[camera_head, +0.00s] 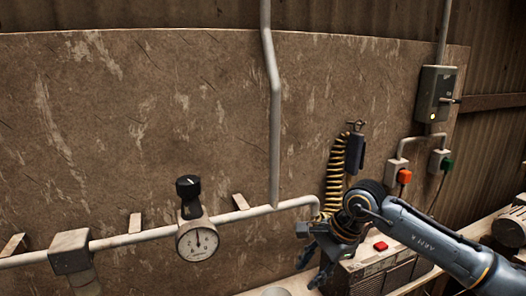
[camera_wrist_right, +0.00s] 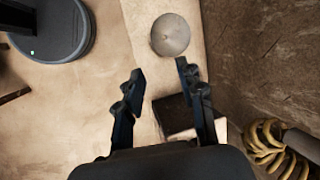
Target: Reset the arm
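My right arm comes in from the right in the head view, and its gripper (camera_head: 315,262) points down and left, in front of the wall. In the right wrist view the two fingers of the right gripper (camera_wrist_right: 160,72) are spread apart, with nothing between the tips. A grey machine box with a red button (camera_head: 380,246) is close beside and partly behind the gripper. In the wrist view a dark box-like shape (camera_wrist_right: 176,112) shows between and below the fingers, and a round metal disc (camera_wrist_right: 170,36) lies beyond the tips. My left gripper is not in view.
A pipe with a pressure gauge (camera_head: 198,241) and black knob (camera_head: 188,187) runs along the wall. A yellow coiled hose (camera_head: 334,172) hangs behind the right wrist.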

